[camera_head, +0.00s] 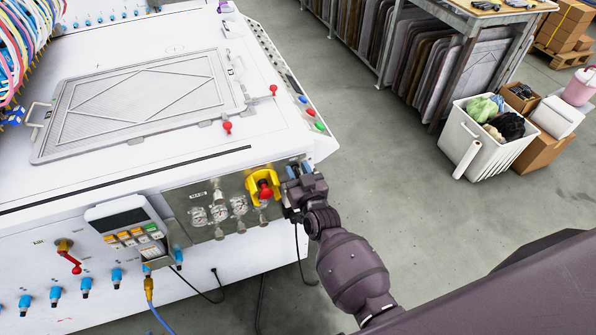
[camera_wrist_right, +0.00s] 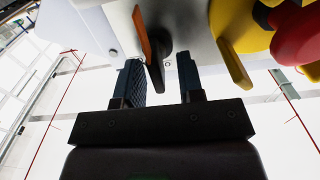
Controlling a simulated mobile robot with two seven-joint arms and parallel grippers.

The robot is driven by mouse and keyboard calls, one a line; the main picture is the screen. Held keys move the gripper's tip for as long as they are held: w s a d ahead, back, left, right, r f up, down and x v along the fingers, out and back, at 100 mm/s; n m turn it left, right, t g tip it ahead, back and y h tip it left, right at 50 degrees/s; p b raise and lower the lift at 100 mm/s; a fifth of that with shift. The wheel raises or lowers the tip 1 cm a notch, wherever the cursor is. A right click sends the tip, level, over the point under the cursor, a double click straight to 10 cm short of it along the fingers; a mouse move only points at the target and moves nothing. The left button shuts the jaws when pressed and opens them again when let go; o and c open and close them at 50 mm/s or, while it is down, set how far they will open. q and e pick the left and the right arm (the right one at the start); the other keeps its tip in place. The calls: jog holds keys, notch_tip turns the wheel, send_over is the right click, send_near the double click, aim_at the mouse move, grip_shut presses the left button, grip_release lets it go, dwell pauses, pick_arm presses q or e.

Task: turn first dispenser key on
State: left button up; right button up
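A dark key-like lever (camera_wrist_right: 155,68) with an orange strip (camera_wrist_right: 143,32) hangs from the pale panel in the right wrist view. It reaches down between the fingertips of my right gripper (camera_wrist_right: 160,70), closer to the left finger. The fingers stand apart on both sides of it, with a gap at the right; whether the left finger touches it I cannot tell. In the head view my right gripper (camera_head: 299,186) is at the right end of the machine's front panel and hides the lever. My left gripper is not in view.
A red knob on a yellow plate (camera_head: 252,187) sits just left of my right gripper; it also shows in the wrist view (camera_wrist_right: 298,38). Several gauges (camera_head: 219,212) and a keypad display (camera_head: 131,231) are further left. Open floor (camera_head: 400,170) lies to the right.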

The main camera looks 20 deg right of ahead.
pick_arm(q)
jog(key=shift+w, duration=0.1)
pick_arm(e)
grip_shut()
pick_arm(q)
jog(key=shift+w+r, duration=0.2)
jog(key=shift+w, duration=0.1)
